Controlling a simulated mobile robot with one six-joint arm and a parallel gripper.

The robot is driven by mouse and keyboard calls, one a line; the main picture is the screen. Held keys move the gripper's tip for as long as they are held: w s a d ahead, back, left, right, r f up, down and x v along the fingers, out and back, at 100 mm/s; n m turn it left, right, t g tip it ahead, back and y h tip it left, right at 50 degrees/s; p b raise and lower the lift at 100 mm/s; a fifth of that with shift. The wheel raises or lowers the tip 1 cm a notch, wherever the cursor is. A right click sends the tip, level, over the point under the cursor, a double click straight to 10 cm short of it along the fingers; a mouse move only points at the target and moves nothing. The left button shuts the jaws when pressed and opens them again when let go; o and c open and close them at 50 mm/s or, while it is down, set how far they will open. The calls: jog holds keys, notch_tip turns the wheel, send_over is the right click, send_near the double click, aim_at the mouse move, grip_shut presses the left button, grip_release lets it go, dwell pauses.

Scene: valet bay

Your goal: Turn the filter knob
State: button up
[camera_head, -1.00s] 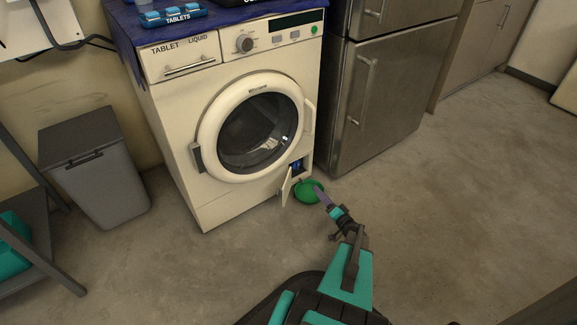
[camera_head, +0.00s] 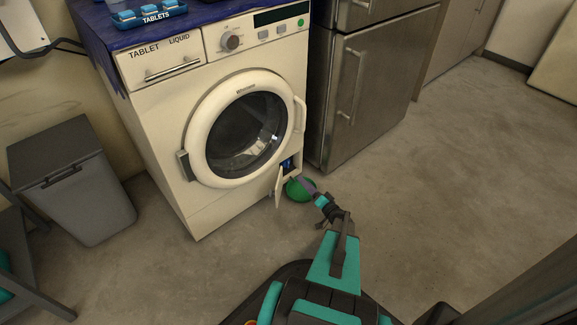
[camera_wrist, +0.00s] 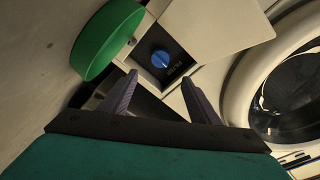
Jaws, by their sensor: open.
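The blue filter knob (camera_wrist: 161,58) sits in a dark recess low on the washing machine, with lettering beside it. In the head view the knob (camera_head: 286,164) is a small blue spot behind the open filter flap (camera_head: 279,187). My gripper (camera_wrist: 158,88) is open and empty, its two purple fingers pointing toward the recess from a short distance, with the knob showing between and beyond the tips. In the head view my gripper (camera_head: 308,187) is by the green bowl and partly hidden. The green bowl (camera_wrist: 101,38) is close beside the left finger; touching cannot be told.
The washing machine (camera_head: 160,120) has its round door (camera_head: 245,135) shut. The green bowl (camera_head: 299,190) is on the floor before the recess. A steel fridge (camera_head: 365,90) stands right of it and a grey bin (camera_head: 75,185) left. The floor at right is clear.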

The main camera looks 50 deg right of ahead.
aim_at(288, 165)
jog(key=b+x, duration=0.4)
jog(key=x, duration=0.8)
jog(key=shift+w+a+f, duration=0.1)
jog(key=shift+w+f, duration=0.05)
jog(key=shift+w, duration=0.75)
